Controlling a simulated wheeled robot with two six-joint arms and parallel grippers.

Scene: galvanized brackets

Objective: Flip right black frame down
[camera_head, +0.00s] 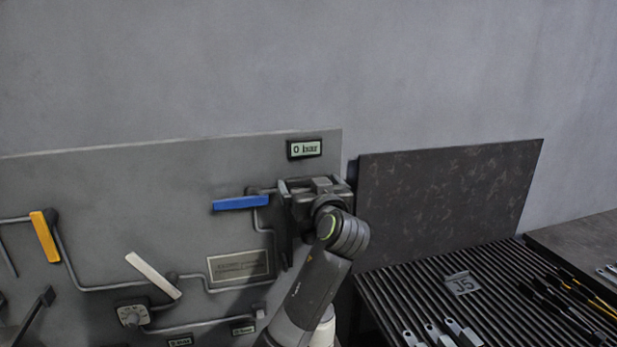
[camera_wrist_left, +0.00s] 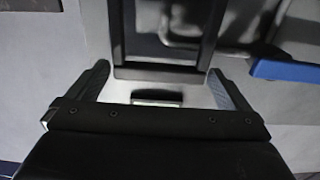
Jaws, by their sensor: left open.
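The right black frame (camera_wrist_left: 162,72) is a dark U-shaped bar in the left wrist view, with its crossbar just beyond and between my fingertips. In the head view a dark vertical side of it (camera_head: 283,232) shows left of my arm; the rest is hidden behind my gripper and arm. The frame stands upright against the grey panel (camera_head: 120,200). My left gripper (camera_head: 314,186) is at the frame's upper end, fingers spread open. It also shows in the left wrist view (camera_wrist_left: 160,84), with nothing clearly between the fingers; contact cannot be told. My right gripper is not in view.
A blue lever (camera_head: 240,203) is close left of my gripper, and a "0 bar" display (camera_head: 304,149) is just above. The panel also carries a yellow lever (camera_head: 45,237), a white lever (camera_head: 153,275) and pipes. A ribbed bench (camera_head: 420,283) with brackets is at right.

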